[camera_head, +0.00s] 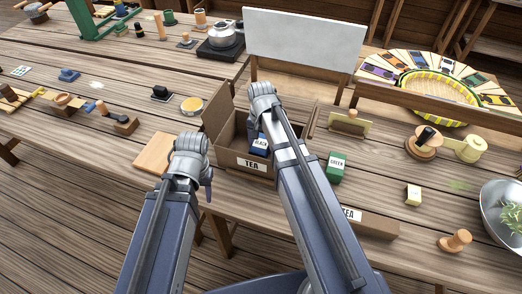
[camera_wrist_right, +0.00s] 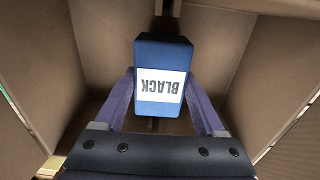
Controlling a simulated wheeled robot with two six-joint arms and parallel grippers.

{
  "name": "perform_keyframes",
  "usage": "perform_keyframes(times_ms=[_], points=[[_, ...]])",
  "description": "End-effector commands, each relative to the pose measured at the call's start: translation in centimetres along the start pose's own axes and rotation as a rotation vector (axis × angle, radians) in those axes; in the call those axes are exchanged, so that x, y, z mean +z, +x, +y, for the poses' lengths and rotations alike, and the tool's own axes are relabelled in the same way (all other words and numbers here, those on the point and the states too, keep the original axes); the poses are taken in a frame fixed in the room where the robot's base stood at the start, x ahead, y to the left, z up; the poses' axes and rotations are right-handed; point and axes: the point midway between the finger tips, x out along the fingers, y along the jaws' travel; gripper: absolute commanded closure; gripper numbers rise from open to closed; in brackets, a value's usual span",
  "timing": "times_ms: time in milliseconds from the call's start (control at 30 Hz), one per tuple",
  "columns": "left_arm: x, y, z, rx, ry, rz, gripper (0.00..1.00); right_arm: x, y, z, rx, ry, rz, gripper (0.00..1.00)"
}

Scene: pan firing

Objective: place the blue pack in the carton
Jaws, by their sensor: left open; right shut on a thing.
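The blue pack (camera_wrist_right: 162,58), with a white label reading BLACK, is between the fingers of my right gripper (camera_wrist_right: 160,100), which is shut on it. In the right wrist view the brown walls of the open carton (camera_wrist_right: 230,30) surround the pack. In the head view the carton (camera_head: 228,161), labelled TEA, stands on the table with its flaps open, and the blue pack (camera_head: 260,143) shows inside its opening. I cannot tell whether the pack touches the carton floor. My left gripper (camera_head: 207,190) is open and empty at the table's front edge, left of the carton.
A green pack (camera_head: 337,167) stands right of the carton. A wooden board (camera_head: 153,153) lies to its left. A low brown TEA box (camera_head: 370,222) lies at the front right. A white panel (camera_head: 303,45) stands behind. A metal bowl (camera_head: 503,208) is at far right.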

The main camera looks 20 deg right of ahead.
Motion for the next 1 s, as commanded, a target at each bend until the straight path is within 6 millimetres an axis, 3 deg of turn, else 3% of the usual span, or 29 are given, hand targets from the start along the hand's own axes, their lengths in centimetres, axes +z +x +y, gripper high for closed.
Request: perform_keyframes(times_ms=[33, 100, 500, 533, 767, 1000], points=[[-0.08, 1.31, 0.12, 0.000, 0.000, 0.000, 0.50, 0.00, 1.32, 0.00, 0.000, 0.000, 0.000, 0.88], [-0.10, 1.70, 0.16, 0.000, 0.000, 0.000, 0.50, 0.00, 1.71, 0.00, 0.000, 0.000, 0.000, 0.88], [-0.11, 1.88, 0.18, 0.000, 0.000, 0.000, 0.50, 0.00, 1.90, 0.00, 0.000, 0.000, 0.000, 0.88], [-0.11, 1.86, 0.18, 0.000, 0.000, 0.000, 0.50, 0.00, 1.87, 0.00, 0.000, 0.000, 0.000, 0.27], [-0.10, 1.74, 0.17, 0.000, 0.000, 0.000, 0.50, 0.00, 1.76, 0.00, 0.000, 0.000, 0.000, 0.01], [-0.10, 1.73, 0.17, 0.000, 0.000, 0.000, 0.50, 0.00, 1.74, 0.00, 0.000, 0.000, 0.000, 0.00]])
